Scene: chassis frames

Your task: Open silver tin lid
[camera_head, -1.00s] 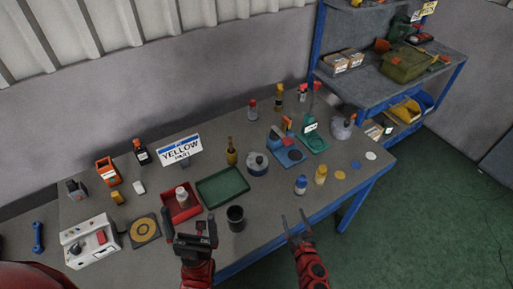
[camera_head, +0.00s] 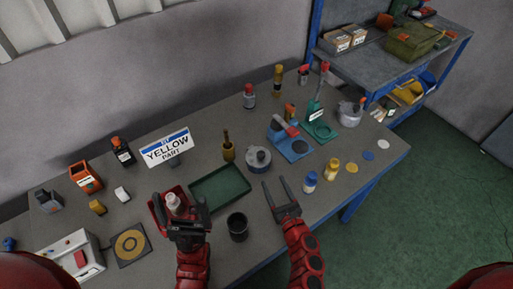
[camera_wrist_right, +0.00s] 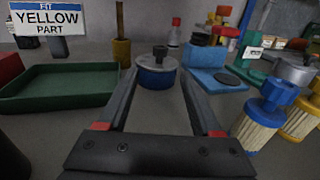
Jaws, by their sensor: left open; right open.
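A round tin (camera_head: 257,158) with a silver lid and a dark knob stands on the bench right of the green tray. In the right wrist view the tin (camera_wrist_right: 157,72) has a blue body, and its lid is on. My right gripper (camera_head: 274,181) is open and empty, just in front of the tin, with its fingers pointing at it. In the wrist view the tin appears between the fingers, beyond their tips. My left gripper (camera_head: 181,198) is open in front of the red bin (camera_head: 160,208), which holds a white bottle. A second silver lidded pot (camera_head: 350,113) stands further right.
The green tray (camera_head: 220,186) and a dark cup (camera_head: 238,227) lie between my grippers. A blue stand (camera_head: 291,147) is right of the tin.

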